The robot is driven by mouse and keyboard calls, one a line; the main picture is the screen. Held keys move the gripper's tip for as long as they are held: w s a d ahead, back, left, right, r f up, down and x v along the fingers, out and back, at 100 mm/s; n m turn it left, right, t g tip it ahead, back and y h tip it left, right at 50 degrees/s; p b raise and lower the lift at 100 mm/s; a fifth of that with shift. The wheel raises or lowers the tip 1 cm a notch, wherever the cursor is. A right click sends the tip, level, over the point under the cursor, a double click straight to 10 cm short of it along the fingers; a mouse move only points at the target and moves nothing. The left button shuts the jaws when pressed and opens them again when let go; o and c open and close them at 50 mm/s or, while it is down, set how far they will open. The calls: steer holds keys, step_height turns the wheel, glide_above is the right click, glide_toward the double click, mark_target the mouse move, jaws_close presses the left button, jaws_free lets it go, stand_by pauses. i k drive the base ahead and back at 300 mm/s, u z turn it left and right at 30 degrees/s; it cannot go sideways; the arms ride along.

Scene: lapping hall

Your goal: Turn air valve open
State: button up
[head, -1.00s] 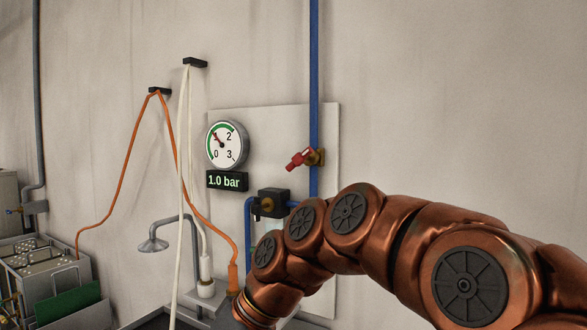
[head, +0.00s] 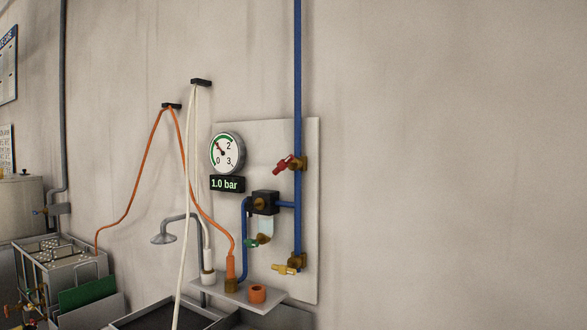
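The blue air pipe (head: 298,80) runs down the wall panel in the head view. A valve with a red handle (head: 284,165) sits on it near the top of the panel, its handle pointing left and slightly down. A valve with a yellow handle (head: 285,269) sits at the pipe's lower end, its handle pointing left. A small green handle (head: 251,243) is below the black regulator (head: 265,202). Which of these is the air valve I cannot tell from the picture alone. The round gauge (head: 227,153) and the display (head: 227,184) read 1.0 bar. My gripper is out of view.
An orange hose (head: 135,188) and a white hose (head: 186,180) hang from wall hooks left of the panel. A shelf (head: 215,287) juts out below, holding hose ends and an orange cup-like piece (head: 257,294). Sinks or tanks stand lower left. The wall at right is bare.

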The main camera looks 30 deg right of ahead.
mark_target(282, 164)
steer(key=u, duration=0.45)
steer(key=i, duration=1.25)
steer(key=z, duration=0.35)
